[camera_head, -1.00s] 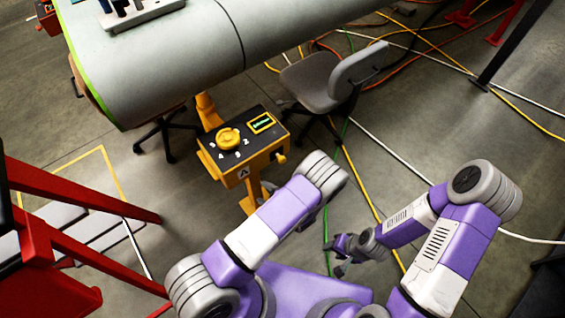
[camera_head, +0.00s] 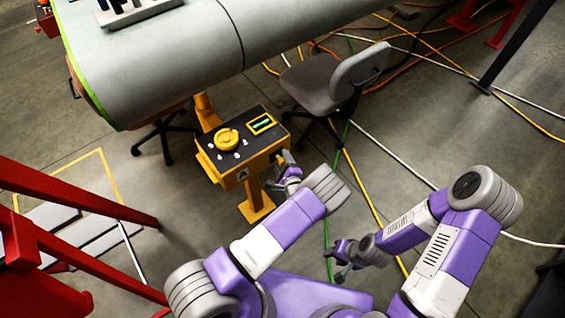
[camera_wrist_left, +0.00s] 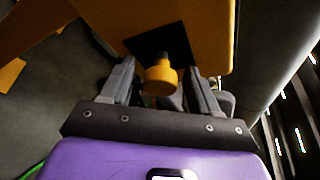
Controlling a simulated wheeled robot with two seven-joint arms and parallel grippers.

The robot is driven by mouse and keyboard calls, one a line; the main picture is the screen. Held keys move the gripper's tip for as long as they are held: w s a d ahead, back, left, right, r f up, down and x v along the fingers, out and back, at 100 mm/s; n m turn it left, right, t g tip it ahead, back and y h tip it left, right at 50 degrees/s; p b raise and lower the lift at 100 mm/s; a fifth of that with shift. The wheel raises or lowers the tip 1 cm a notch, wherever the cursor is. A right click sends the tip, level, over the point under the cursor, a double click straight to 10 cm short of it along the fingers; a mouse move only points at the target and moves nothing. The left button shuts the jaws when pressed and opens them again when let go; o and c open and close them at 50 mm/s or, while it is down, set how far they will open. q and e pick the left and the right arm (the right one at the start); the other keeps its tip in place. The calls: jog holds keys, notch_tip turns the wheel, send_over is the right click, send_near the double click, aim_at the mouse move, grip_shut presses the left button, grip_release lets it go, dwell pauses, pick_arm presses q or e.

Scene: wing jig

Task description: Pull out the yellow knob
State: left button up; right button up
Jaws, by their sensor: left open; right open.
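The yellow knob (camera_wrist_left: 160,80) sticks out of a dark square plate on the side of the yellow control box (camera_head: 215,172). In the left wrist view it lies between the two fingers of my left gripper (camera_wrist_left: 161,84), which is open with a finger on each side. I cannot tell whether either finger touches it. My right gripper (camera_head: 340,262) hangs over the floor, open and away from the box.
The box's top carries a yellow dial (camera_head: 227,139) and a small green display (camera_head: 262,124). Red frame bars (camera_head: 80,205) are at the left. Cables cross the floor at the right.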

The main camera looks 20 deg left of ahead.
pick_arm(q)
grip_shut()
jog(key=s+d, duration=0.2)
jog(key=shift+d, duration=0.4)
grip_release()
jog(key=shift+s+p, duration=0.1)
jog(key=shift+p, duration=0.2)
jog(key=p+v, duration=0.2)
jog(key=v, duration=0.5)
jog(key=shift+s+d, duration=0.2)
jog(key=shift+s, duration=0.05)
